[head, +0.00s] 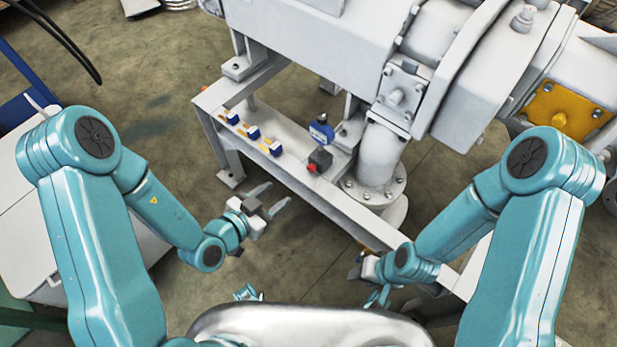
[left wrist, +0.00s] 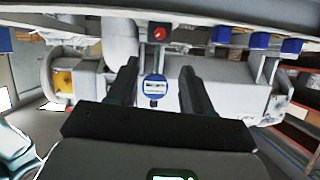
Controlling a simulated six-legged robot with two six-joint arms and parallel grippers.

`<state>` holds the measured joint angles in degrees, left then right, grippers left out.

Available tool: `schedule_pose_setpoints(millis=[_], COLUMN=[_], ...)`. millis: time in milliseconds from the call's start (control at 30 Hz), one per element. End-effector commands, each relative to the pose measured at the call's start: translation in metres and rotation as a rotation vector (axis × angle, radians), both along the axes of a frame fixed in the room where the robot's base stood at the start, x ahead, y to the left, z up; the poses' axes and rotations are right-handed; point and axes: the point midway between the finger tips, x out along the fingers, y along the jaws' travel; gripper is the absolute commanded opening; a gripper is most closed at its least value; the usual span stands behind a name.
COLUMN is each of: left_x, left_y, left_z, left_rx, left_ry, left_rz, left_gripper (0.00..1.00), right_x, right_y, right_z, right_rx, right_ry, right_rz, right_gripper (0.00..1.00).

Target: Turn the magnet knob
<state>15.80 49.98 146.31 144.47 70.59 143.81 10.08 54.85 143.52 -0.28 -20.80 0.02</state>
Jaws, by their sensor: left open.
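A small red knob (head: 312,168) sits on a dark block (head: 321,158) on the pale metal frame; I take it for the magnet knob. A round blue gauge (head: 321,130) stands just behind it. In the left wrist view, which looks upside down, the red knob (left wrist: 160,34) and the blue gauge (left wrist: 154,88) show between or beyond the fingers. My left gripper (head: 275,198) is open and empty, in front of and left of the knob, apart from it. My right gripper (head: 367,280) is low by the frame's front edge, small and partly hidden.
Several blue-and-yellow parts (head: 251,131) line the frame (head: 340,196) left of the knob. A large grey machine and its flanged pipe (head: 378,165) stand behind and right. The floor (head: 165,125) left of the frame is open. A pale cabinet (head: 30,240) stands at the left.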

Motion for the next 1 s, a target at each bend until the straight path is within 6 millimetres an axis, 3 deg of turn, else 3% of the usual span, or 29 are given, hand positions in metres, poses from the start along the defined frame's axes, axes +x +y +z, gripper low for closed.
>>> schedule_pose_setpoints(millis=[33,167,600,1000], left_x=[0.005,0.022,0.094,0.107], left_y=[-0.004,-0.015,-0.066,-0.075], left_z=[-0.013,-0.020,-0.049,-0.053], left_rx=[0.002,0.002,0.000,0.000], left_ry=[-0.006,-0.007,-0.001,0.000], left_rz=[-0.002,-0.005,-0.004,-0.002], left_gripper=[0.50,0.50,0.50,0.50], right_x=[0.000,0.000,0.005,0.007], right_y=[0.000,0.000,-0.005,-0.006], right_z=[-0.021,-0.046,-0.066,-0.069], right_rx=[0.000,0.000,-0.004,-0.005], right_ry=[0.000,0.000,-0.010,-0.012], right_rz=[0.000,0.000,-0.022,-0.027], right_gripper=[0.43,0.43,0.43,0.43])
